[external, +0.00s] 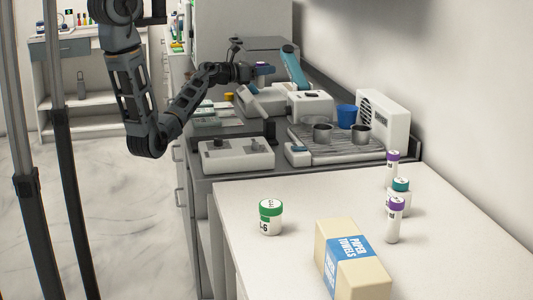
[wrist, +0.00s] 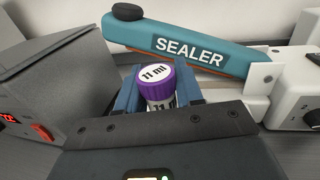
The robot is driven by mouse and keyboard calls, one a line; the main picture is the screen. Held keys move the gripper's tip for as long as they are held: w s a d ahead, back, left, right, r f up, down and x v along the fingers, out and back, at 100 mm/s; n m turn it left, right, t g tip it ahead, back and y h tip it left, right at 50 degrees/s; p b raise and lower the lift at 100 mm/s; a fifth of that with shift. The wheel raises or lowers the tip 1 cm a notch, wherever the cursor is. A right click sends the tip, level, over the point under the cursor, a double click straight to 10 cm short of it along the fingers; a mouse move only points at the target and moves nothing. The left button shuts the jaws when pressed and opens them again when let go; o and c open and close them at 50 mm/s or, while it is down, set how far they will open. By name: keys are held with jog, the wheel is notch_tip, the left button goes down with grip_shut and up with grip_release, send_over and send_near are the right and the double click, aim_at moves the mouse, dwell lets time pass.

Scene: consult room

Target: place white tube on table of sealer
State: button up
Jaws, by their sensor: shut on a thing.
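The white tube (wrist: 163,98) has a purple cap marked "11 ml" and stands between the blue fingers of my gripper (wrist: 158,90) in the wrist view. My gripper is shut on it. In the external view my gripper (external: 254,72) is over the grey counter, beside the sealer. The sealer has a teal arm (wrist: 190,48) lettered "SEALER", just beyond the tube in the wrist view. In the external view the sealer arm (external: 293,68) is raised at a slant above a white body (external: 310,105). The tube's lower end and the surface under it are hidden.
A grey box with a red switch (wrist: 45,132) is close at left in the wrist view. A drip tray (external: 335,148) with two metal cups and a blue cup (external: 347,116) are nearby. The front table holds a green-lidded jar (external: 270,217), paper towels (external: 350,262) and two purple-capped tubes (external: 395,219).

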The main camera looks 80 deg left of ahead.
jog(key=shift+f, duration=0.5)
jog(key=shift+f, duration=0.2)
jog(key=o, duration=1)
jog(key=shift+r, duration=0.2)
jog(key=s, duration=0.4)
jog(key=s+d, duration=0.1)
jog(key=s, duration=0.3)
jog(key=s+d+b, duration=0.1)
jog(key=s, duration=0.2)
jog(key=shift+s+d, duration=0.15)
jog(key=shift+s, duration=0.25)
